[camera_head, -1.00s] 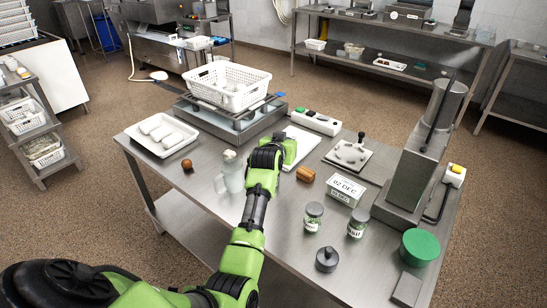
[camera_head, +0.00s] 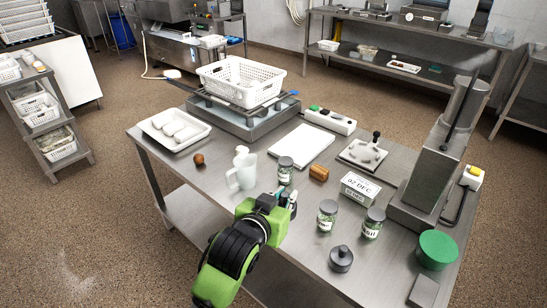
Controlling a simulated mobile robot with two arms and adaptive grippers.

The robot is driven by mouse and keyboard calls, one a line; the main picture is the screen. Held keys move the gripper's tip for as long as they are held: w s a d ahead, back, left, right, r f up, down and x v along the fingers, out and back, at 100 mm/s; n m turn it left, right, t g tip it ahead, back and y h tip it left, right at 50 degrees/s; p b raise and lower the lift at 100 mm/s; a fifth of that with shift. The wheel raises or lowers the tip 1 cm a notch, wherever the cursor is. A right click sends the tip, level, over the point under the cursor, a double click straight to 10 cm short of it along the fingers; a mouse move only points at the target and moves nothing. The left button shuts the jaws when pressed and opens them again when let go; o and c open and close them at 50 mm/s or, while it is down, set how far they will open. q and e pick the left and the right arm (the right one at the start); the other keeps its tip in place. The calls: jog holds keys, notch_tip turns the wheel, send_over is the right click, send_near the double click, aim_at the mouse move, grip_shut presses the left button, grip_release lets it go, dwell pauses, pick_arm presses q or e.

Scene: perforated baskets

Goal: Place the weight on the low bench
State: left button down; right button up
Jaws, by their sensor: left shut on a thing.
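A dark, knobbed round piece (camera_head: 341,258) that looks like a weight stands near the steel table's front edge. The steel table (camera_head: 240,215) is the nearest bench; I cannot tell which surface is the low bench. My right gripper is out of view.
Two jars (camera_head: 327,216) (camera_head: 373,224), a date box (camera_head: 360,188) and a green round piece (camera_head: 437,249) stand to the right. A white jug (camera_head: 241,172) is left. A white basket (camera_head: 240,82) stands at the back. The white board (camera_head: 303,140) is bare.

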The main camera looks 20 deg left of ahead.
pick_arm(q)
jog(key=shift+w+a+f, duration=0.6)
jog(key=shift+w+f, duration=1)
jog(key=shift+w, duration=0.6)
jog(key=shift+w+a+f, duration=0.65)
jog(key=shift+w+f, duration=0.95)
jog(key=shift+w, duration=0.6)
jog(key=shift+w+a+f, duration=0.6)
jog(key=shift+w+f, duration=1)
jog(key=shift+w, duration=0.6)
jog(key=shift+f+p, duration=0.35)
jog(key=shift+f, duration=1.1)
jog(key=c, duration=2.3)
grip_release()
jog(key=shift+s+f, duration=0.1)
jog(key=shift+f, duration=0.25)
jog(key=o, duration=0.3)
jog(key=shift+o, duration=0.2)
jog(key=shift+s, duration=0.1)
jog(key=shift+r, duration=0.15)
